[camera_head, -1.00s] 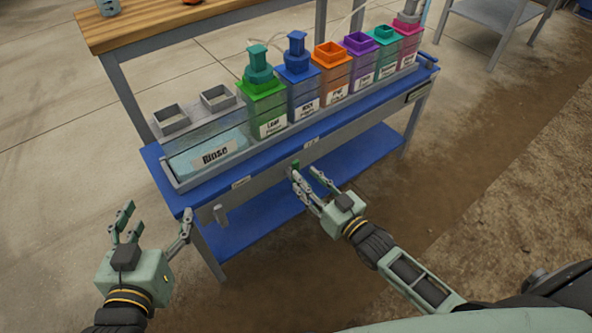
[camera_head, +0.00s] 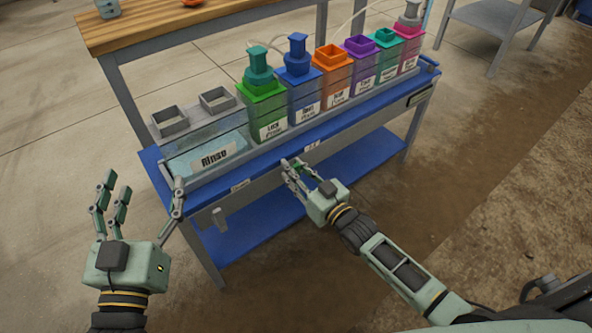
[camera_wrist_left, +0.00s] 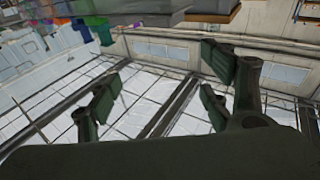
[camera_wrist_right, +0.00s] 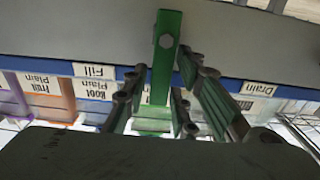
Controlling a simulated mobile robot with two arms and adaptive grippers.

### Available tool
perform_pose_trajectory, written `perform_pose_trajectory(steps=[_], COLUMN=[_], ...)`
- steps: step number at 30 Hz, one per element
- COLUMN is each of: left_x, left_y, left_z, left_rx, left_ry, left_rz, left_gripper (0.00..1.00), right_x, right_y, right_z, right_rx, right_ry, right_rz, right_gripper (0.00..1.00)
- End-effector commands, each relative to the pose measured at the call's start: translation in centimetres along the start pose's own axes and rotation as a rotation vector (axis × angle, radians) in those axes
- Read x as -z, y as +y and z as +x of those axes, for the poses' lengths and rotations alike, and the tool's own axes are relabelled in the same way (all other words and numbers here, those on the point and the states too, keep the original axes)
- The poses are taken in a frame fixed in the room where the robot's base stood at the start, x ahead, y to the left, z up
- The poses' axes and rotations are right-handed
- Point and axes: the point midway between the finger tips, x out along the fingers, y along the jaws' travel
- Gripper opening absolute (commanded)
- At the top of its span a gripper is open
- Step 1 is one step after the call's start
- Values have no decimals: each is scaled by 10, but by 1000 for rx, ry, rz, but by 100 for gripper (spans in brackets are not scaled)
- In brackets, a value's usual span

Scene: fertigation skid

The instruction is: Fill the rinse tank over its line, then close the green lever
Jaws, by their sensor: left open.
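The rinse tank (camera_head: 190,163) is the clear box labelled "Rinse" at the left end of the blue-topped bench, with pale blue liquid inside. I cannot make out its line or the exact level. My left gripper (camera_head: 145,195) is open and empty, left of the bench.
Several coloured bottles, including green (camera_head: 265,108) and blue (camera_head: 303,95), stand in a row right of the tank. A "Drain" label (camera_wrist_right: 257,89) is on the bench edge. A grey lever (camera_head: 219,217) hangs near the bench's left end. A wooden table (camera_head: 160,28) stands behind.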

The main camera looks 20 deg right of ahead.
Motion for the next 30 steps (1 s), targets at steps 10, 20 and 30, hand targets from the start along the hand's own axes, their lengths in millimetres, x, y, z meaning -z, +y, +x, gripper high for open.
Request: perform_pose_trajectory(steps=[10, 20, 30], left_x=[0, 0, -17], left_y=[0, 0, -2], left_z=[0, 0, -3], left_rx=[0, 0, 5], left_ry=[-1, -1, -91], left_rz=[0, 0, 1], left_gripper=[73, 73, 73], right_x=[0, 0, 1], right_y=[0, 0, 4], right_z=[0, 0, 0], right_rx=[0, 0, 0], right_ry=[0, 0, 0], right_rz=[0, 0, 76], right_gripper=[0, 0, 0])
